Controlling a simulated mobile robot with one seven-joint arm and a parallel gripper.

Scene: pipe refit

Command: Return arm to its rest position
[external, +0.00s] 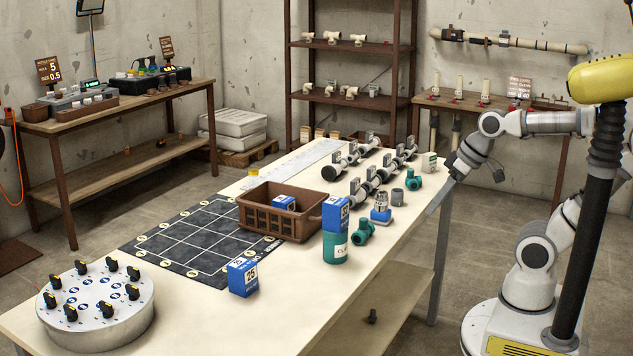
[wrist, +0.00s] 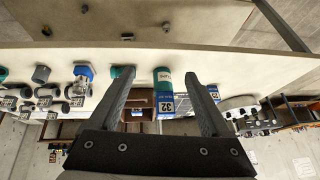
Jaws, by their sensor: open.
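My arm comes in from the right in the external view, bent at the elbow, with its wrist low by the right edge of the workbench (external: 300,330). My gripper (external: 439,198) points down and left at that edge. In the wrist view my gripper (wrist: 160,75) shows two dark fingers spread apart, with nothing held between them. A teal can (wrist: 162,82) and a blue box marked 32 (wrist: 165,105) appear beyond the fingers, apart from them. In the external view the blue box (external: 335,214) stands on the teal can (external: 336,250).
On the bench are a brown crate (external: 257,218), a dark grid mat (external: 160,243), a blue box marked 25 (external: 242,279), a round knob panel (external: 95,310), teal fittings (external: 363,233) and a pipe assembly (external: 365,185). Floor between bench and my base looks clear.

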